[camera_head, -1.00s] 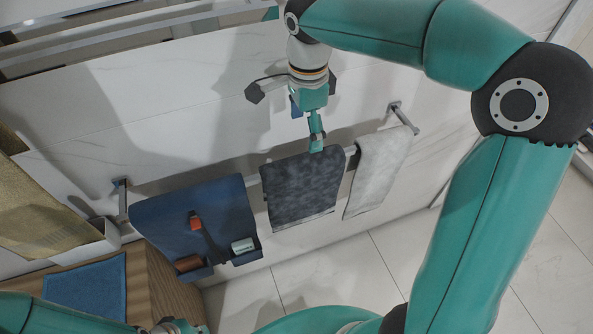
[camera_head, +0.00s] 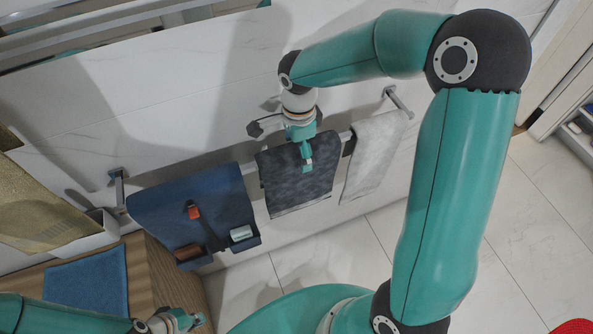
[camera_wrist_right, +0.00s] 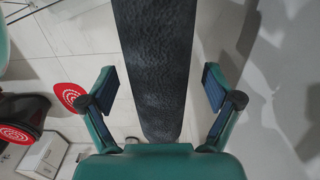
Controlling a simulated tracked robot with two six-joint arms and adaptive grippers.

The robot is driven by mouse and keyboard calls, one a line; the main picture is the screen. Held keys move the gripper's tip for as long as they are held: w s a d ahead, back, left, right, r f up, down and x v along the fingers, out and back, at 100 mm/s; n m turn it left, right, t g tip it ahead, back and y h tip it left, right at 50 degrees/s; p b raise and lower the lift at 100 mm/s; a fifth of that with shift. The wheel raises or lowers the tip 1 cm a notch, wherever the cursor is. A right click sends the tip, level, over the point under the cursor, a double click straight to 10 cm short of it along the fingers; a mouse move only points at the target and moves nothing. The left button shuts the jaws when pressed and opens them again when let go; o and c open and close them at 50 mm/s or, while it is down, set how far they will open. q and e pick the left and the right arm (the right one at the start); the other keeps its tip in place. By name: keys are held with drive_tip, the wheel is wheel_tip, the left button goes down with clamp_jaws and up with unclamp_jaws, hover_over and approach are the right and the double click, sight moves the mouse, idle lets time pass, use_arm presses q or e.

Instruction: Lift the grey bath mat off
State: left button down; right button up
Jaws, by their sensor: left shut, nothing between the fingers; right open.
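The dark grey bath mat (camera_head: 290,190) hangs folded over a wall rail, between a blue organiser and a pale grey towel. My right gripper (camera_head: 306,163) is over the mat's upper part in the head view. In the right wrist view the mat (camera_wrist_right: 158,60) runs as a dark strip between the two spread fingers of my right gripper (camera_wrist_right: 158,85), with a visible gap on each side. My left gripper (camera_head: 188,322) is shut and empty at the bottom left, well away from the mat.
The blue organiser (camera_head: 175,212) holds small items and hangs left of the mat. The pale towel (camera_head: 370,155) hangs close on the right. The rail's end bracket (camera_head: 395,100) juts from the wall. A blue cloth (camera_head: 90,283) lies on wood at lower left. Tiled floor below is open.

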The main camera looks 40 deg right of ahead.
sight(299, 178)
wheel_tip(299, 178, down, 4)
drive_tip(key=shift+f+p, duration=0.2)
drive_tip(key=shift+p, duration=0.3)
drive_tip(key=shift+c, duration=0.2)
drive_tip(key=c, duration=1.6)
drive_tip(key=shift+r, duration=0.1)
clamp_jaws()
drive_tip(key=shift+r, duration=0.1)
